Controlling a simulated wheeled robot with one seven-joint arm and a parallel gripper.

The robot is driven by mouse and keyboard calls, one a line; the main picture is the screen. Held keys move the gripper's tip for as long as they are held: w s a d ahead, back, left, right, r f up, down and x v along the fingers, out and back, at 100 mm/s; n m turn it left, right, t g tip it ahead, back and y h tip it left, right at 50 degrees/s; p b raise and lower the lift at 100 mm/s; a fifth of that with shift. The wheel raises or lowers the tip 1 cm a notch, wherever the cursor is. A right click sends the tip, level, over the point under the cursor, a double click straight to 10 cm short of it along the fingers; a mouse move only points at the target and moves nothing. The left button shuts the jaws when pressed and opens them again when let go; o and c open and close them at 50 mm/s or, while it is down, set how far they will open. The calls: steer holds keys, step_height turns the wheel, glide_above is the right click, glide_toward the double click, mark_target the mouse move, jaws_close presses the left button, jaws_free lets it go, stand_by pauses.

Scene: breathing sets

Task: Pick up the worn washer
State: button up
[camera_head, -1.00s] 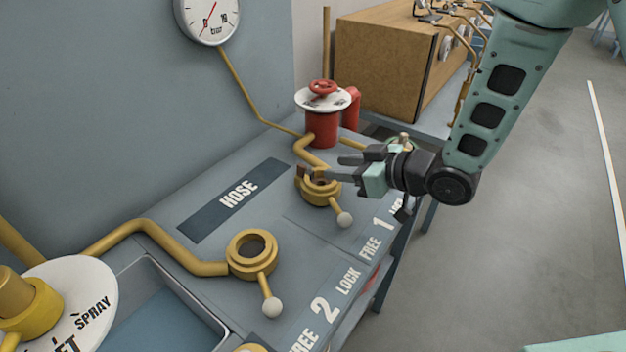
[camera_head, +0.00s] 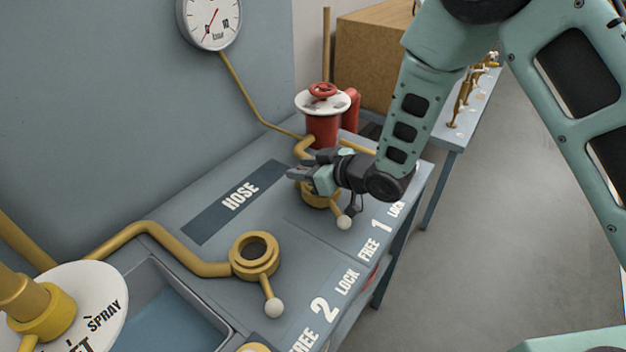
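I cannot make out the worn washer in this view. My gripper (camera_head: 300,170) is over the yellow coupling marked 1 (camera_head: 318,200), at its upper left side, and hides most of its ring and opening. The gripper points left, and its fingers overlap in the picture, so I cannot tell their gap or whether they hold anything. The yellow coupling marked 2 (camera_head: 240,262) is in plain view nearer me, with a dark round opening and a white-knobbed lever.
A red valve post (camera_head: 322,128) with a white disc stands behind my gripper. A gauge (camera_head: 210,22) is on the wall. A sunken basin (camera_head: 165,310) and a white spray dial (camera_head: 95,290) are at lower left. A second bench (camera_head: 455,135) stands at the back right.

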jaws_close()
steer(key=shift+r, duration=0.1)
